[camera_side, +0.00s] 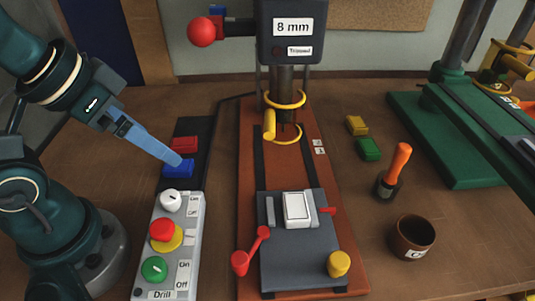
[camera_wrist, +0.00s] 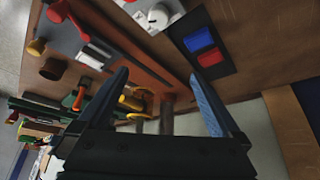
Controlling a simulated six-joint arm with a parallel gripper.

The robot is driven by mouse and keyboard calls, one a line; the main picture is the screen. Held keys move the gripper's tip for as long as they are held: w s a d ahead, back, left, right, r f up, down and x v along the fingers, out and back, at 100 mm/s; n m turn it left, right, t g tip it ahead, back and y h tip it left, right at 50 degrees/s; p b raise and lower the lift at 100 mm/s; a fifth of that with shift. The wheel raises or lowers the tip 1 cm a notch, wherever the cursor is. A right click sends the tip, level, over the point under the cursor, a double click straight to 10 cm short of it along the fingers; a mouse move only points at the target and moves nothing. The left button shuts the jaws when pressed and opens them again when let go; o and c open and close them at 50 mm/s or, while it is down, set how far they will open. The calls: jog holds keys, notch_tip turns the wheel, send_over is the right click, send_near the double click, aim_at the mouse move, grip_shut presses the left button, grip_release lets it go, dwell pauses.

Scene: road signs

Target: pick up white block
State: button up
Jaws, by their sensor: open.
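The white block (camera_side: 297,208) is a small upright-edged rectangle sitting in the grey vise (camera_side: 280,255) on the drill's brown base, between the jaws. My gripper (camera_side: 180,160) is up at the left, with blue fingers pointing down and right. In the side view its tips overlap the blue block, far left of the white block. In the wrist view my gripper (camera_wrist: 165,75) has its two fingers wide apart with nothing held between them.
A red block (camera_side: 185,144) and blue block (camera_side: 178,169) lie on a black mat. The control box (camera_side: 190,240) stands left of the drill press. The drill head (camera_side: 290,35) overhangs the base.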

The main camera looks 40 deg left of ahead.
jog(key=w+d+r+m+g, duration=0.2)
jog(key=w+d+g, duration=0.1)
jog(key=d, duration=0.2)
jog(key=m+g, duration=0.3)
jog(key=m, duration=0.4)
send_over(296, 206)
notch_tip(296, 206, down, 8)
jog(key=shift+a+f, duration=0.1)
jog(key=shift+f, duration=2.7)
jog(key=c, duration=1.4)
